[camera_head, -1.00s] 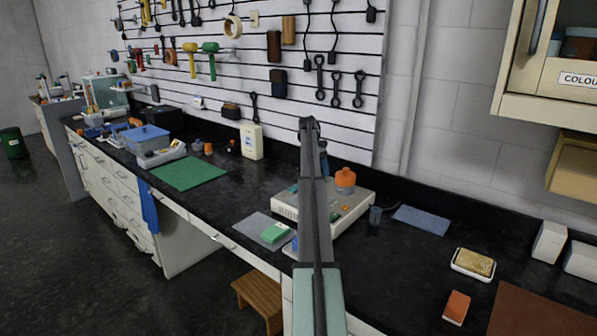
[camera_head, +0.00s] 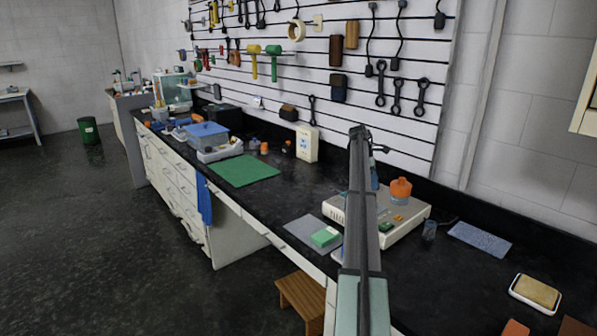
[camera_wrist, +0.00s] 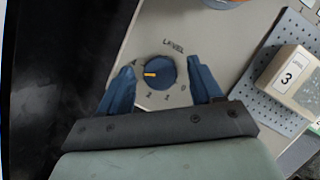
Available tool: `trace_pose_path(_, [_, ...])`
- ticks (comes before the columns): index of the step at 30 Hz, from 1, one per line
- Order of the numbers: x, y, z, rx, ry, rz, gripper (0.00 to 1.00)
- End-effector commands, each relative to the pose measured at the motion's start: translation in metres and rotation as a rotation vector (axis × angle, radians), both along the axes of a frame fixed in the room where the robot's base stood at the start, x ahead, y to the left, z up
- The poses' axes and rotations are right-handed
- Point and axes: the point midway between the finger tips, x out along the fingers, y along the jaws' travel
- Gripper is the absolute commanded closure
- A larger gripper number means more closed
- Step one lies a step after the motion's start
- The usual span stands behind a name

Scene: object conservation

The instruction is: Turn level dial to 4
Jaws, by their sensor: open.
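In the wrist view a round blue dial (camera_wrist: 164,68) with an orange pointer mark sits on a cream panel under the word LEVEL. Numbers 0, 1 and 2 show at its right and lower side. A partly hidden mark, perhaps 4, is at the upper left. The pointer points left, close to that mark. My gripper (camera_wrist: 160,73) is open, with one blue finger on each side of the dial; I cannot tell whether they touch it. In the head view the cream device (camera_head: 408,228) stands on the bench, and my arm hides its dial.
An orange jar (camera_head: 400,190) stands on the device.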

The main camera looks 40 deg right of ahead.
Motion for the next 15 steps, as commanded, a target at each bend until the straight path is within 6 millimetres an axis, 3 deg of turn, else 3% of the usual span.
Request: trace_pose_path(15, [-0.0034, 0.0034, -0.0001, 0.0, -0.002, 0.472, 0.35])
